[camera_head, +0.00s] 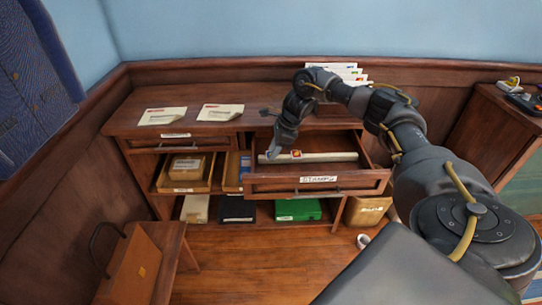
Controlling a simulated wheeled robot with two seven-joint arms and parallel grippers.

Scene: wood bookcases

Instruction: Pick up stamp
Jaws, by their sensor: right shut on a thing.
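The drawer (268,184) labelled STAMPS is pulled open at the desk's right side. My right arm reaches over it from the right. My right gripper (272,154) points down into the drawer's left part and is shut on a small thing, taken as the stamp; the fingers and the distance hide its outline. Just right of the fingertips a small orange and white stamp-like piece (296,154) shows at a long pale strip (335,157) in the drawer. I cannot tell whether the fingers touch this piece. My left gripper is not in view.
Two envelopes (162,116) (220,112) lie on the desktop (205,97). Upright letters (340,70) stand at the back right. Below are boxes (187,167) and a green box (298,210). A small wooden table (140,260) stands front left. Floor (260,260) shows in front.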

